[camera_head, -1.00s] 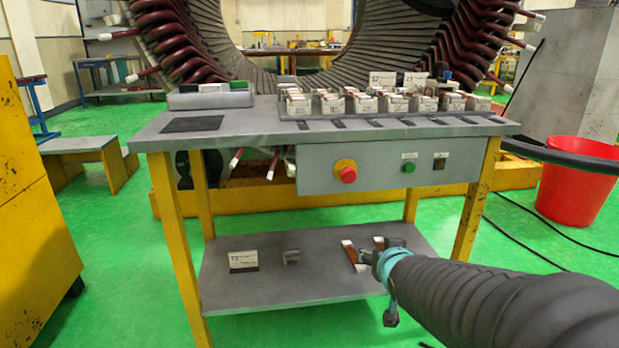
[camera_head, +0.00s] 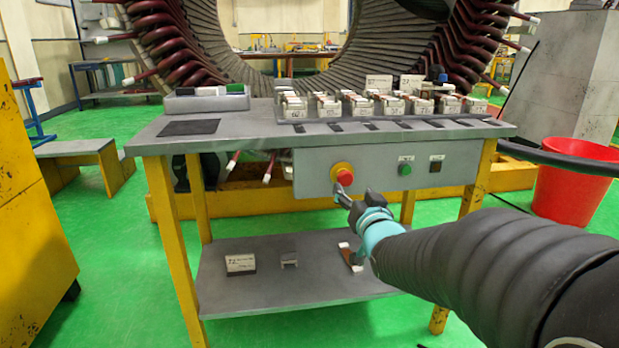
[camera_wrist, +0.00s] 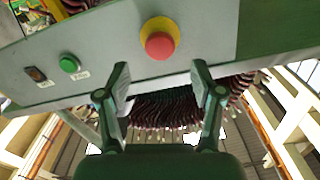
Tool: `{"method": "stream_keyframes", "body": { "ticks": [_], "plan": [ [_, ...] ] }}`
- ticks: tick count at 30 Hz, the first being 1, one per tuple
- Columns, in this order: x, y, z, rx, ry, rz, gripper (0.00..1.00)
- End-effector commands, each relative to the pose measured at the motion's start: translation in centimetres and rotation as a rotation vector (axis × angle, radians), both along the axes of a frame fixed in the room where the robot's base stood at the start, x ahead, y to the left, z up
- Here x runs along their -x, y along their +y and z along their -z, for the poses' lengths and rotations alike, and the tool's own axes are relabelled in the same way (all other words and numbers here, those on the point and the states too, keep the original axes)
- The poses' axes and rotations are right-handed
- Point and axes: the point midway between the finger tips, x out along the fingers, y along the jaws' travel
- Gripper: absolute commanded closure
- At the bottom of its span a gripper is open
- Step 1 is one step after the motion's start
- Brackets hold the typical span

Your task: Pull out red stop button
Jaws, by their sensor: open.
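The red stop button (camera_head: 344,177) with its yellow collar sits on the grey control box (camera_head: 313,181) under the tabletop. In the wrist view the red button (camera_wrist: 160,46) lies above and between my open fingers, apart from both fingertips. My gripper (camera_head: 343,196) is just below and in front of the button in the head view. In the wrist view my gripper (camera_wrist: 160,78) is open and empty. A green button (camera_head: 405,169) and a dark switch (camera_head: 435,167) are on the same box, to the right of the red button.
The table (camera_head: 260,133) bears a row of labelled boxes, a grey tray (camera_head: 207,100) and a black mat (camera_head: 189,127). A lower shelf (camera_head: 310,292) holds several small parts. A red bucket (camera_head: 575,190) stands at the right.

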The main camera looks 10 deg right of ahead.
Motion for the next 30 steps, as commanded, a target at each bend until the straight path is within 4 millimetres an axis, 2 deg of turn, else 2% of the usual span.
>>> {"method": "stream_keyframes", "body": {
  "ticks": [9,15,21,28,29,30],
  "plan": [
    [-5.1,0.0,0.0,0.0,0.002,0.0,0.33],
    [-7.3,0.0,-0.1,0.0,0.001,0.001,0.33],
    [-8.1,0.0,0.0,0.0,0.0,0.001,0.33],
    [-8.1,0.0,0.0,0.0,0.0,0.001,0.33],
    [-8.1,0.0,0.0,0.0,0.0,0.001,0.36],
    [-8.1,0.0,0.0,0.0,0.0,0.001,0.46]
  ]
}}
